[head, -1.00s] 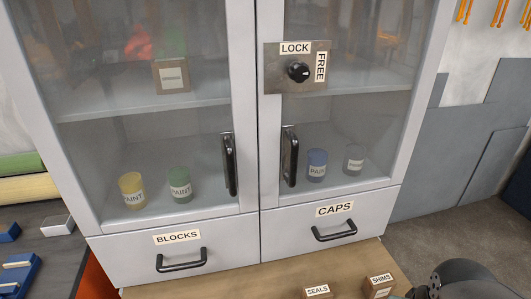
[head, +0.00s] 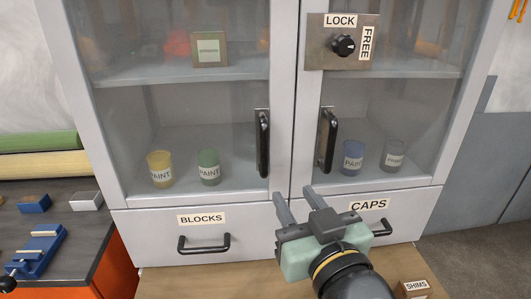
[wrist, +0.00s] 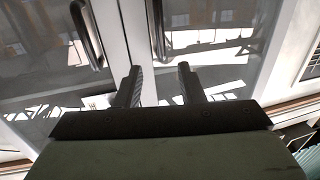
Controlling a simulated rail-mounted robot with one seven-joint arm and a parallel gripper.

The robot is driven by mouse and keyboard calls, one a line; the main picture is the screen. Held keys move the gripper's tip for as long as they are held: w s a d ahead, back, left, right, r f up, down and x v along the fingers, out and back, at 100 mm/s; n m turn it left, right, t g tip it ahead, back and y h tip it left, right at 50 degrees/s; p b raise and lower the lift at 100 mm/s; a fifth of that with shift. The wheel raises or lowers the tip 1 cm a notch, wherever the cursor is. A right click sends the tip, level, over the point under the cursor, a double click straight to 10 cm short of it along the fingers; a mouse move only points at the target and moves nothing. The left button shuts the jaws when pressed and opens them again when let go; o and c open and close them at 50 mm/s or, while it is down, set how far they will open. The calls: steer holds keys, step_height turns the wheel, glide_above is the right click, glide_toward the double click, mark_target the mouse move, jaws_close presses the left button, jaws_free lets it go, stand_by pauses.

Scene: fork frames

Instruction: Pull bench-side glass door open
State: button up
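The cabinet has two glass doors, both shut. The left glass door (head: 215,115), on the side of the dark workbench, has a black upright bar handle (head: 262,143) near the centre seam. The right glass door (head: 392,110) has a matching handle (head: 327,140). My gripper (head: 293,192) is open and empty, in front of and below the two handles, near the seam. In the wrist view its fingers (wrist: 160,68) point towards the doors; the left door's handle (wrist: 86,36) is left of both fingers, and the right door's handle (wrist: 157,30) shows ahead between them.
A lock plate (head: 318,52) with a black knob sits on the right door, the knob's light mark facing the FREE label. Drawers BLOCKS (head: 150,228) and CAPS (head: 405,222) are shut below. The workbench (head: 75,262) stands left; a SHIMS box (head: 412,289) is low right.

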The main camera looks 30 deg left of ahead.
mark_target(266, 152)
steer(key=p+x, duration=0.2)
steer(key=x, duration=1.4)
steer(key=shift+w+a, duration=0.2)
steer(key=shift+a, duration=0.05)
